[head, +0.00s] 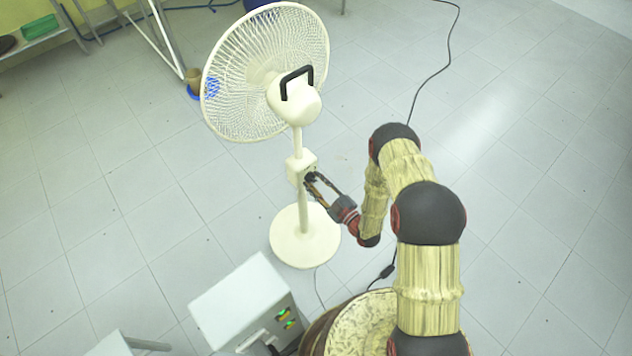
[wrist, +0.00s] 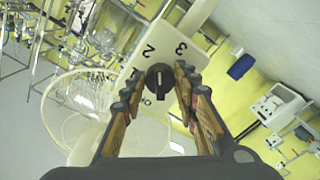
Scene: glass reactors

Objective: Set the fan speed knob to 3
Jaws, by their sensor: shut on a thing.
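The white pedestal fan (head: 302,140) stands upright on its round base. Its control box (head: 294,165) on the pole faces my gripper. In the wrist view, the pale panel (wrist: 165,45) shows a 2, a 3 and, partly hidden, a 0. The dark round fan speed knob (wrist: 159,80) sits below the 2 and 3. I cannot tell for sure which number its pointer meets. In the head view, my gripper (head: 318,183) reaches the box from the right.
A white box-shaped device (head: 240,300) with green lights stands at the front. A round barrel-like thing (head: 350,325) is beside it. A black cable (head: 435,75) runs over the tiled floor behind the arm.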

